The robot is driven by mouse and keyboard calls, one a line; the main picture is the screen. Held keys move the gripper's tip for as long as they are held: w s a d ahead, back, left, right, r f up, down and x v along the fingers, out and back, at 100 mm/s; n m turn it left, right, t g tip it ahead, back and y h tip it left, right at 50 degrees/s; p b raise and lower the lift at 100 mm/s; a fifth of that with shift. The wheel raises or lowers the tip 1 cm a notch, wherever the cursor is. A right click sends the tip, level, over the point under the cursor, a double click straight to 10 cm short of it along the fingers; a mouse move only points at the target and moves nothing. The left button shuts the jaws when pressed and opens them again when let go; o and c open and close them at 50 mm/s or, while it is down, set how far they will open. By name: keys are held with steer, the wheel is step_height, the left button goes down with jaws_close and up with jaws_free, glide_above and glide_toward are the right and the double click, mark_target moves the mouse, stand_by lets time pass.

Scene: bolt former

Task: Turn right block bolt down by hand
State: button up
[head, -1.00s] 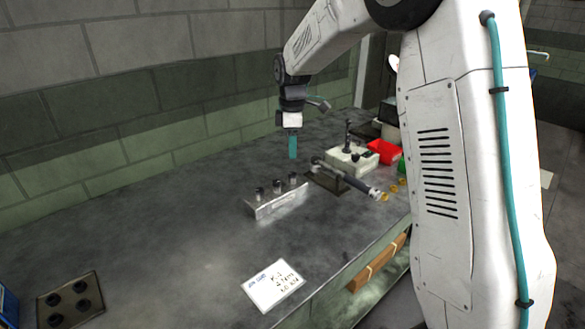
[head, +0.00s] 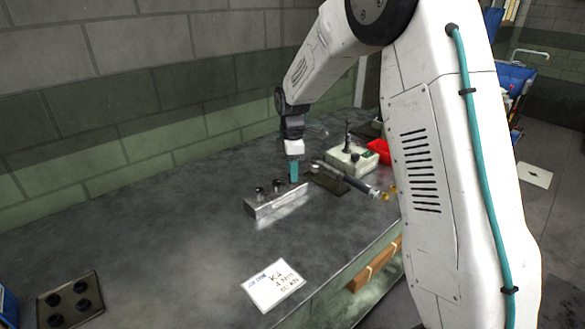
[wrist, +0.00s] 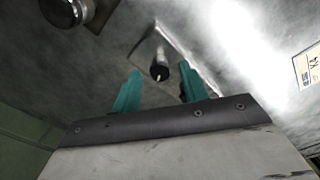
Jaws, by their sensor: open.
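The metal block (head: 262,209) stands on the bench in the head view, with dark bolts upright in its top. The left bolt (head: 259,192) and middle bolt (head: 277,186) show clear of my gripper. My gripper (head: 294,178) points down over the block's right end and hides the right bolt there. In the wrist view my teal fingers (wrist: 160,80) are apart, and one dark bolt (wrist: 159,72), which seems to be the right one, stands in the gap between them. I cannot tell whether either finger touches it.
A torque wrench (head: 352,182) lies right of the block, close to my gripper. Behind it stand a pale fixture (head: 350,160) and a red bin (head: 380,149). A white card (head: 273,286) lies in front, and a dark tray (head: 70,306) sits front left. The bench's left middle is clear.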

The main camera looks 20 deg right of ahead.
jaws_close()
steer(key=shift+m, duration=0.4)
